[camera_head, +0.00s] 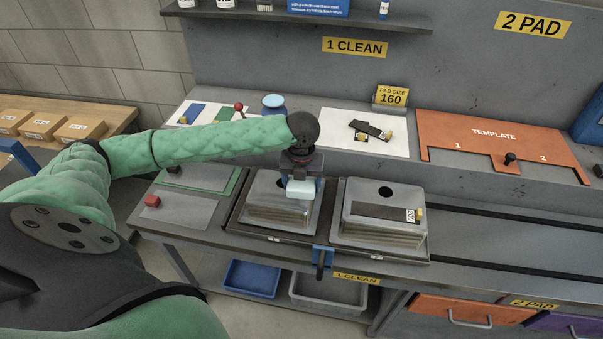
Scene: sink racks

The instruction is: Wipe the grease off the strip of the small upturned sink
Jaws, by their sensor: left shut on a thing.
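Two upturned metal sinks sit side by side on the bench rack. The left sink (268,212) looks a little smaller and shows a dark drain hole; the right sink (380,230) carries a dark strip (378,211) with a white label and a yellow tab. My left gripper (299,178) points down over the right part of the left sink, shut on a pale blue-white wiping pad (300,189). The pad is at or just above the sink's top; I cannot tell if it touches. The strip under it is partly hidden and no grease can be made out. My right gripper is not in view.
A white sheet (345,140) with dark pads, a blue-lidded jar (273,101) and an orange template (480,140) lie behind the sinks. A red-knobbed stick (239,108) stands behind my arm. A blue clamp (322,258) sits at the front edge. Rails to the right are clear.

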